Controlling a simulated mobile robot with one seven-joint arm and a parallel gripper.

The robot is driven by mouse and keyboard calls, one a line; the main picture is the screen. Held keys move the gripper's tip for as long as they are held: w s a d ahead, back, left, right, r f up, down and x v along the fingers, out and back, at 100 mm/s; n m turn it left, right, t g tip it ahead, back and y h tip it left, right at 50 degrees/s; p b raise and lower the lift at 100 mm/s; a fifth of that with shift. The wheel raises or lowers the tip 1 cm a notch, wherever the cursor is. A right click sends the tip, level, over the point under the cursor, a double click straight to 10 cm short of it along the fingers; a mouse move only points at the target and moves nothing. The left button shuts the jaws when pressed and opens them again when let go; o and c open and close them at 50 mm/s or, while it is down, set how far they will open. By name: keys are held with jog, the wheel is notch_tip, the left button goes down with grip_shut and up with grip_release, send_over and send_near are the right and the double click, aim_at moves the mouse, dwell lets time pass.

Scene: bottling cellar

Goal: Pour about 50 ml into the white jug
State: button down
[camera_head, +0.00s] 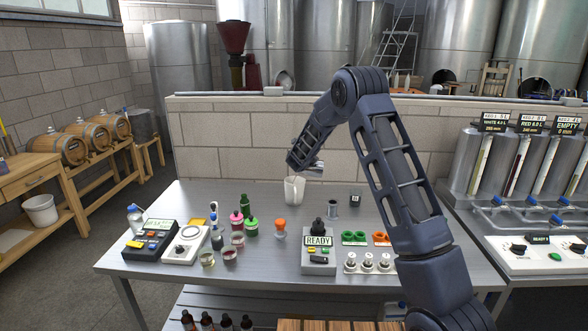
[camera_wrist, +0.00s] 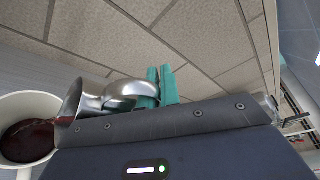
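The white jug (camera_head: 293,191) stands upright toward the back of the steel table. In the wrist view the white jug (camera_wrist: 14,104) is at the lower left, with dark red liquid inside. In the head view the metal jug (camera_head: 314,168) shows just above and right of the white jug. My gripper (camera_wrist: 161,84) has teal fingers shut on the metal jug's handle. My wrist body hides part of the metal jug.
A small dark metal cup (camera_head: 332,208) and a black cube (camera_head: 355,200) stand right of the white jug. A READY device (camera_head: 318,262), an orange-topped flask (camera_head: 280,230) and several small bottles stand nearer. A block wall (camera_head: 230,140) rises close behind the table.

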jog(key=shift+d, duration=0.15)
jog(key=d+f+m+g+y, duration=0.1)
jog(key=d+f+m+y, duration=0.1)
jog(key=d+f+m, duration=0.2)
jog(key=shift+d, duration=0.6)
jog(key=shift+f, duration=0.15)
dwell(1.6)
jog(key=shift+d+f+m+y+p, duration=0.75)
jog(key=shift+d+f+m, duration=0.25)
jog(key=shift+f, duration=1)
jog(key=shift+d+f+m+y+p, duration=0.85)
jog(key=shift+f+m, duration=0.2)
jog(key=shift+f, duration=0.95)
jog(key=shift+d+f+m+y+p, duration=0.7)
jog(key=shift+d+f+m, duration=0.3)
jog(key=shift+f, duration=1)
